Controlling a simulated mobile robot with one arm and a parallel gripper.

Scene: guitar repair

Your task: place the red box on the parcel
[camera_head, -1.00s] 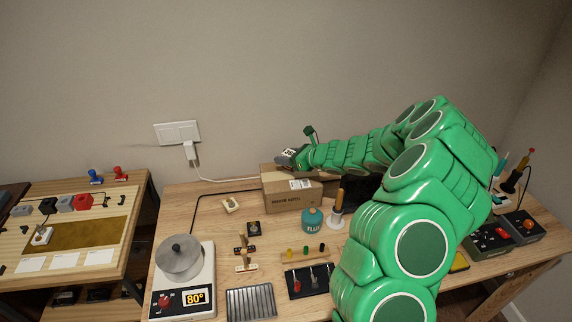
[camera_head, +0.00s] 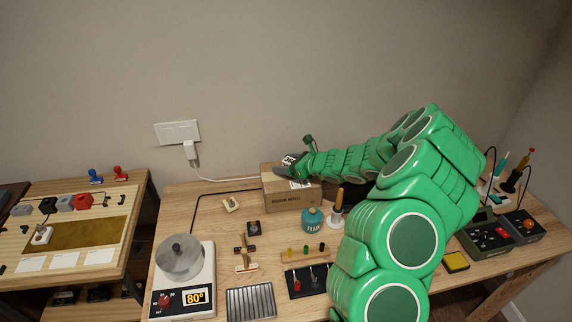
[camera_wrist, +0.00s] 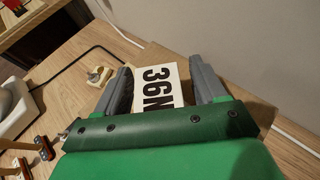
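The brown parcel (camera_head: 292,202) stands at the back of the bench. My gripper (camera_head: 288,161) is over its top, toward the rear left. In the wrist view, the gripper (camera_wrist: 160,72) has two grey fingers set apart. No red shows there. A red blocky piece (camera_head: 84,201) sits on the left table; I cannot tell if it is the red box.
A blue flux jar (camera_head: 312,219) and an upright wooden-handled tool (camera_head: 337,208) stand just in front of the parcel. A hot plate with a pot (camera_head: 180,260) is at front left. A cable (camera_head: 205,193) runs along the wall side. Bare wood lies left of the parcel.

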